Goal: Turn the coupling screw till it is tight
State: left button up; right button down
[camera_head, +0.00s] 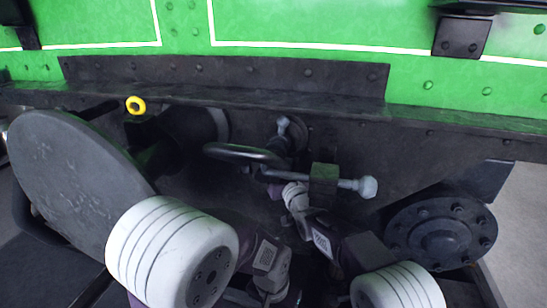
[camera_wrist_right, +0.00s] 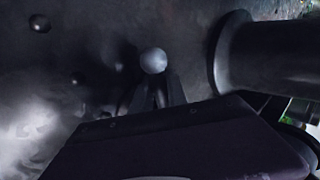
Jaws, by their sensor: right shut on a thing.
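The coupling screw (camera_head: 347,184) shows in the head view as a grey bar through a dark block (camera_head: 323,185), with a pale knob (camera_head: 369,187) at its right end. A dark loop (camera_head: 245,153) lies to its upper left. My right gripper (camera_head: 296,192) is at the left part of the bar, shut, its fingertips partly hidden. In the right wrist view a pale ball (camera_wrist_right: 153,61) sits at the tips of the dark fingers (camera_wrist_right: 156,90). My left gripper (camera_head: 270,288) is low in the head view, apart from the screw; its jaws cannot be made out.
A large round buffer plate (camera_head: 70,180) stands at the left, close to my left arm. A dark bolted round flange (camera_head: 440,236) is at the right. The green tram wall with a dark beam (camera_head: 230,80) closes off the back. A thick dark cylinder (camera_wrist_right: 265,58) is at the right in the wrist view.

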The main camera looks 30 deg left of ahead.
jog(key=shift+d, duration=0.15)
dwell(0.4)
jog(key=c, duration=1.3)
grip_release()
jog(key=shift+s+d+r+p, duration=0.1)
jog(key=shift+s+d+p, duration=0.3)
jog(key=shift+p, duration=0.1)
jog(key=p+v, duration=0.2)
jog(key=v, duration=0.6)
jog(key=shift+p, duration=0.4)
